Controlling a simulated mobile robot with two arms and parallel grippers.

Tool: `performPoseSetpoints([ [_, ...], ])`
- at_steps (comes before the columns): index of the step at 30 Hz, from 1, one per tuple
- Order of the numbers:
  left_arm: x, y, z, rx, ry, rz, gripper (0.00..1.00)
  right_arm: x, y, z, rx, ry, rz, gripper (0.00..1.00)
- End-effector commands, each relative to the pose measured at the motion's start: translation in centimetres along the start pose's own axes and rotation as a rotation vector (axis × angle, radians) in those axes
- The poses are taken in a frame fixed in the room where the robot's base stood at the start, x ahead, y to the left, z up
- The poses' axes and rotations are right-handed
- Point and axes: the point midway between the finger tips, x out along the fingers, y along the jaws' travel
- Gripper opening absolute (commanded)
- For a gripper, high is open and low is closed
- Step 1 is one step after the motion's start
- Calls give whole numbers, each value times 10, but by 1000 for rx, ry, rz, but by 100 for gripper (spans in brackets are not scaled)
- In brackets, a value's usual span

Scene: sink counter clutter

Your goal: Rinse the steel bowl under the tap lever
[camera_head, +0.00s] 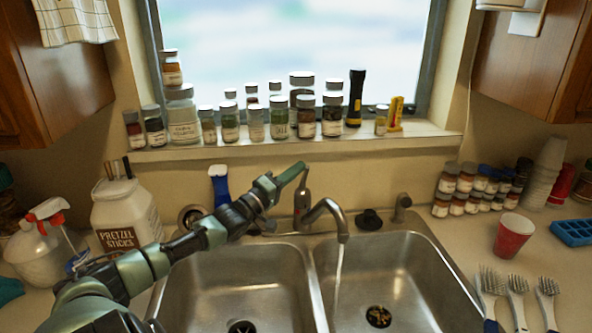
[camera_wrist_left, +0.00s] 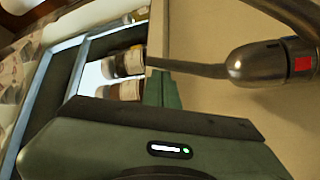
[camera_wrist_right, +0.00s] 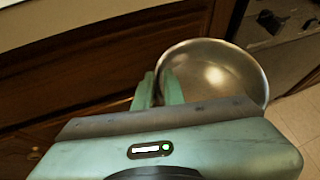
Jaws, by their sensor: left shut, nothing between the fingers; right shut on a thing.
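The tap (camera_head: 325,210) stands behind the double sink, and a stream of water (camera_head: 339,265) runs from its spout into the right basin. The tap lever (camera_head: 303,188) rises at the tap's left. My left gripper (camera_head: 293,174) is shut and empty, right beside the lever's top; I cannot tell whether they touch. The lever also shows in the left wrist view (camera_wrist_left: 190,66), close to the left fingers (camera_wrist_left: 162,90). In the right wrist view my right gripper (camera_wrist_right: 158,90) is shut on the rim of the steel bowl (camera_wrist_right: 215,72). The bowl and right gripper are outside the head view.
The left basin (camera_head: 240,280) and right basin (camera_head: 395,265) look empty. Several brushes (camera_head: 517,285) and a red cup (camera_head: 513,236) are on the right counter. A pretzel jug (camera_head: 125,213) and spray bottle (camera_head: 40,250) stand on the left. Jars line the sill. A wooden cabinet (camera_wrist_right: 90,60) is beside the bowl.

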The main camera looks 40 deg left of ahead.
Motion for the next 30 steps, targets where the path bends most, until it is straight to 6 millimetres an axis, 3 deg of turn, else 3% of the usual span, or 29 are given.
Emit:
performPoseSetpoints([
  [11,1,-1,1,3,0,0,0,0,0,0,-1,-1,0,0],
  [19,-10,-3,18,184,1,108,0,15,2,-24,-1,-2,-1,0],
  [30,-10,1,19,215,0,125,0,14,2,-23,-1,-2,-1,0],
])
